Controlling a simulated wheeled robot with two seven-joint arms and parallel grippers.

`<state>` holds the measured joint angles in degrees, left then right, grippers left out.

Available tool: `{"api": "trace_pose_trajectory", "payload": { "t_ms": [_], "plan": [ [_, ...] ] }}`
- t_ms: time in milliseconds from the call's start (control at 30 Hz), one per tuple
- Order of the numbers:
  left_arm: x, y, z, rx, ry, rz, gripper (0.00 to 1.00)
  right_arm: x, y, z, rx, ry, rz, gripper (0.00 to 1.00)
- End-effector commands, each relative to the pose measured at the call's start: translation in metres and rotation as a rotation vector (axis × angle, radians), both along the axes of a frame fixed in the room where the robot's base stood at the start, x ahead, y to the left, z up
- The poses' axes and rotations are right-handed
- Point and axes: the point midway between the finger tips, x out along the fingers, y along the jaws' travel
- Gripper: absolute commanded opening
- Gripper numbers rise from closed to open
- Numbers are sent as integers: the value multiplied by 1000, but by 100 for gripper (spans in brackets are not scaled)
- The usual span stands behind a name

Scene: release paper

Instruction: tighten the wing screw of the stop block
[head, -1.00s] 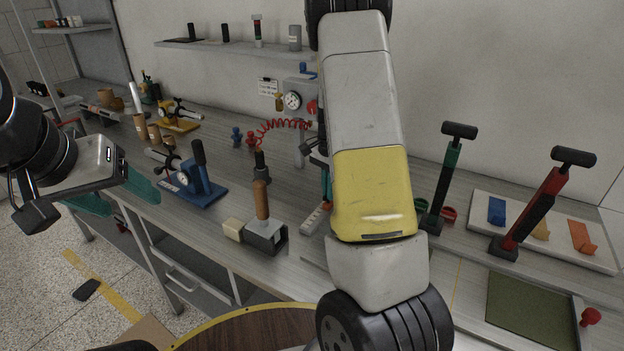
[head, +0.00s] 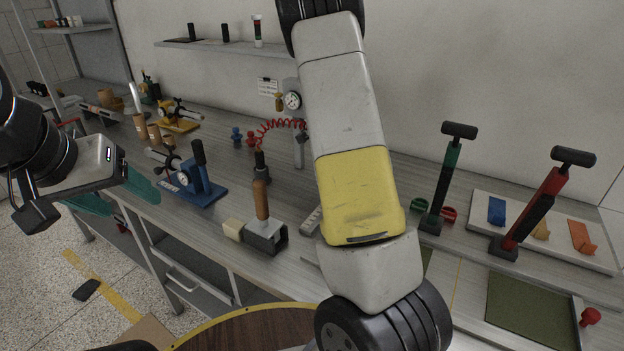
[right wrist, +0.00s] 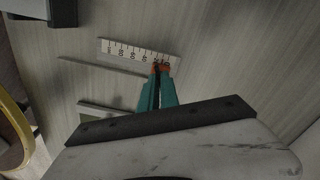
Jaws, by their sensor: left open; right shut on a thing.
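My right gripper (right wrist: 160,74) shows in the right wrist view, its teal fingers close together. They are shut on a small orange-brown piece (right wrist: 164,67), which looks like the wing screw. It sits at the right end of a white ruler scale (right wrist: 125,50) on the bench. The stop block cannot be made out clearly behind the fingertips. My left gripper (head: 134,203) is open and empty at the left, over the bench's front edge.
Left of the scale stand a grey block with a wooden handle (head: 262,205) and a blue gauge fixture (head: 197,186). Green (head: 444,190) and red (head: 534,212) levers stand at the right, near a tray (head: 485,207) of coloured pieces. A round wooden table (head: 255,330) is in front.

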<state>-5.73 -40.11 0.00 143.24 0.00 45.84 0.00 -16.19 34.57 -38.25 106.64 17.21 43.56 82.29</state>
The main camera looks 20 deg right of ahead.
Motion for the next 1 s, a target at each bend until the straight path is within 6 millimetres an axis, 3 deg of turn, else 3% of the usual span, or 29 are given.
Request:
{"api": "trace_pose_trajectory", "payload": {
  "t_ms": [300,800,933,1000],
  "plan": [
    [0,0,0,0,0,0,64,0,1,0,1,0,-109,0],
    [0,0,0,0,0,0,64,0,1,0,1,0,-127,0],
    [0,0,0,0,0,0,64,0,1,0,1,0,-127,27],
    [0,0,0,0,0,0,64,0,1,0,1,0,-127,27]
  ]
}}
